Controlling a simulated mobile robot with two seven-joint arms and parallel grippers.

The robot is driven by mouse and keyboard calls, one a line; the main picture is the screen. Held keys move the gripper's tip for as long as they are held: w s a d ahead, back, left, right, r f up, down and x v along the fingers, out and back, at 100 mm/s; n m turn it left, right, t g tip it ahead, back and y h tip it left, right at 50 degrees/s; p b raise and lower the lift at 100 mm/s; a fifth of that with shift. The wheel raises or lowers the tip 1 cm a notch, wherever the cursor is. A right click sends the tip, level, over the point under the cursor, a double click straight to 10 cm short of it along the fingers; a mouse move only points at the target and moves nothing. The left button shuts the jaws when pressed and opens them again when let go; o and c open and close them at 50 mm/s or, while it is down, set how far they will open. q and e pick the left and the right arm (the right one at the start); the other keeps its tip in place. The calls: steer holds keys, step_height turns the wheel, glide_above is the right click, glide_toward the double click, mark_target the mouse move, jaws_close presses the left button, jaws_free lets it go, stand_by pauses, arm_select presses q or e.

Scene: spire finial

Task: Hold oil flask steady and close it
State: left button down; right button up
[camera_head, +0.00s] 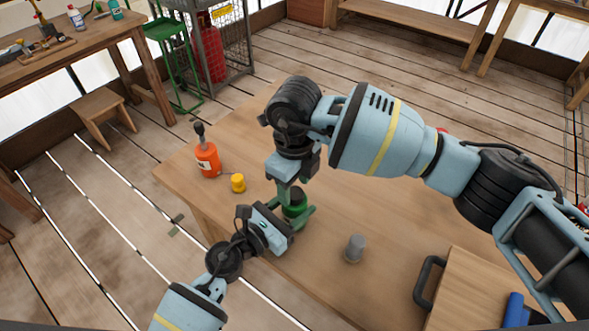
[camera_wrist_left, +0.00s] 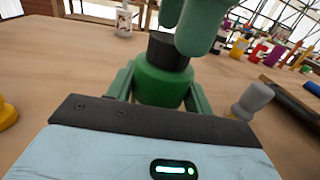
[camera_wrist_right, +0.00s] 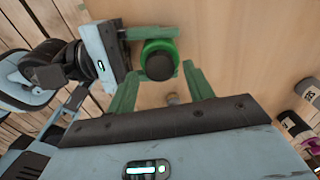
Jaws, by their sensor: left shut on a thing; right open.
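The green oil flask (camera_head: 298,210) stands upright on the table, with a black cap (camera_head: 297,194) on its top. Whether the cap is fully tight cannot be told. My left gripper (camera_wrist_left: 162,82) is shut on the flask's green body, one finger on each side; its arm comes from the front left. My right gripper (camera_wrist_right: 160,72) is open just above the cap, pointing down, with its fingers on either side of it. The cap (camera_wrist_right: 160,66) lies between the right fingertips in the right wrist view, and no contact shows. The right gripper partly hides the flask in the head view.
A yellow piece (camera_head: 238,182) and an orange bottle (camera_head: 207,160) stand left of the flask. A grey piece (camera_head: 355,248) stands to its front right. A wooden box with a black handle (camera_head: 428,281) is at the front right. Bare tabletop lies between them.

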steer(key=shift+f, duration=1)
steer(key=c, duration=1)
steer(key=o, duration=1.2)
steer(key=shift+c, duration=0.2)
step_height(320, 180, up, 12)
